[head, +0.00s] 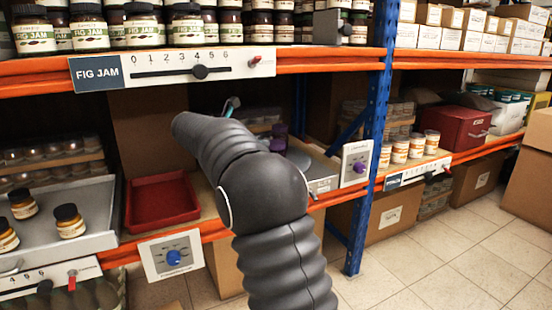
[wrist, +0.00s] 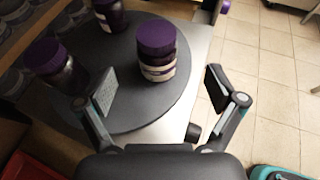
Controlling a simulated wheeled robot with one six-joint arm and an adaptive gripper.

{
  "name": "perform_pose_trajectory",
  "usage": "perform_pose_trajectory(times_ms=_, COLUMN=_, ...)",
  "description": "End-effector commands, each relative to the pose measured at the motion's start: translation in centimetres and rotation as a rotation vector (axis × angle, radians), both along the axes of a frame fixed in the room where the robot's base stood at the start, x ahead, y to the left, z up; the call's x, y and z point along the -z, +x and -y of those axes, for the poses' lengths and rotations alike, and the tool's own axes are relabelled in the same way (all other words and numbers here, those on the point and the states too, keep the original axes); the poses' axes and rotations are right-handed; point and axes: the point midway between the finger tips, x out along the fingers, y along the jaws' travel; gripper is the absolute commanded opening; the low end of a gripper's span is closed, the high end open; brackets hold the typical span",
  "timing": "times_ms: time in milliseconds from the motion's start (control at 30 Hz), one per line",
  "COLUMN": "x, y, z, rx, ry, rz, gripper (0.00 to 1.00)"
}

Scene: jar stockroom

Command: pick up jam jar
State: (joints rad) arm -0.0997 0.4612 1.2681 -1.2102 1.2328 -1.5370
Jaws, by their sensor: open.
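A jar with a purple lid and a pale label (wrist: 158,68) stands upright on a round grey turntable (wrist: 125,118) in the wrist view. Two more purple-lidded jars stand there, one at the left (wrist: 55,66) and one at the top (wrist: 109,14). My gripper (wrist: 160,88) is open and empty, its fingers apart on either side below the nearest jar. I cannot tell whether a finger touches it. In the head view purple lids (head: 279,131) show just past my arm, which hides most of my gripper. Jars (head: 90,27) above a FIG JAM label fill the upper shelf.
A red tray (head: 162,203) and a grey tray with dark-lidded jars (head: 97,232) are on the lower shelf at left. A blue upright (head: 376,130) stands right of my arm. White-lidded jars (head: 400,151) stand beyond it. Tiled floor (head: 445,240) is open at right.

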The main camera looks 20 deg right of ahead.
Motion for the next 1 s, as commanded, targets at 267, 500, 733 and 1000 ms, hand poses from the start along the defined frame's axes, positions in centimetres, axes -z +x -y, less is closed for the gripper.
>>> perform_pose_trajectory(times_ms=267, x=2.0, y=1.8, z=4.2, rx=0.002, ry=0.001, rz=0.000, gripper=0.94)
perform_pose_trajectory(times_ms=500, x=2.5, y=2.4, z=5.4, rx=0.001, ry=0.003, rz=0.001, gripper=0.94)
perform_pose_trajectory(times_ms=733, x=3.6, y=4.0, z=7.8, rx=0.002, ry=0.003, rz=0.001, gripper=0.94)
perform_pose_trajectory(times_ms=1000, x=4.2, y=4.7, z=9.5, rx=-0.001, ry=0.002, rz=0.000, gripper=0.94)
